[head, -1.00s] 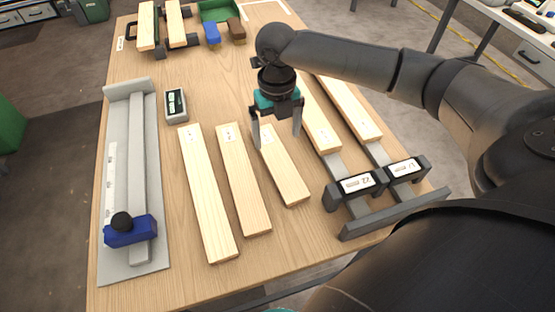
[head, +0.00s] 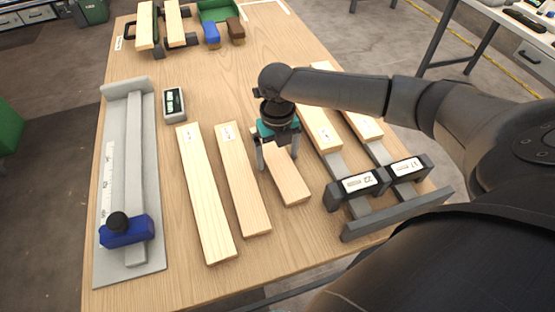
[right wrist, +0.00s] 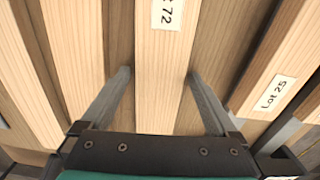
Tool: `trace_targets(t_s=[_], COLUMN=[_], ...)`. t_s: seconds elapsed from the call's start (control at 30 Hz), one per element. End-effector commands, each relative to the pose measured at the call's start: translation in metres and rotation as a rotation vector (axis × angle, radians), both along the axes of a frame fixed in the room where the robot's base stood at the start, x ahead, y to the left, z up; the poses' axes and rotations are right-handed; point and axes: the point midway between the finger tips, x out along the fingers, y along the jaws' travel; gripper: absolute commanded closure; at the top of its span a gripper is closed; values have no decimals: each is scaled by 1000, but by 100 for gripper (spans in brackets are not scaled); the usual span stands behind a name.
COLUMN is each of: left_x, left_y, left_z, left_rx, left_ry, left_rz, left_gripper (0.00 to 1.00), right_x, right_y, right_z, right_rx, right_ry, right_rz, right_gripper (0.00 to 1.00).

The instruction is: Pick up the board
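The short board (head: 291,184) lies flat on the table, the rightmost and shortest of three loose boards. My right gripper (head: 277,158) is open over its far end, fingers pointing down. In the right wrist view the same board (right wrist: 164,80) lies between the two spread fingers of the gripper (right wrist: 158,75), with a label ending in "72". I see no clear finger contact, and the board still rests on the table. The middle board (head: 243,180) and longest board (head: 206,195) lie to its left. My left gripper is not in view.
A grey rack (head: 395,213) with two boards stands close to the right. A grey measuring jig (head: 103,262) with a blue clamp (head: 126,234) is at the left.

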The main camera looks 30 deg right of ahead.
Motion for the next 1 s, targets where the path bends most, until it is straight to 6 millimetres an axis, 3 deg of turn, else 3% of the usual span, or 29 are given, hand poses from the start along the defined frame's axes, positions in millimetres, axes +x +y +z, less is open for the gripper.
trace_targets(t_s=[0.07,0.7,1.0], left_x=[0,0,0], left_y=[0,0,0], left_z=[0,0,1], left_rx=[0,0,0], left_ry=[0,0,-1], left_rz=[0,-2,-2], left_gripper=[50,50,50], right_x=[0,0,1], right_y=[0,0,0], right_z=[0,1,3], right_rx=[0,0,0], right_ry=[0,-1,-2], right_rz=[0,0,-1], right_gripper=[16,88,88])
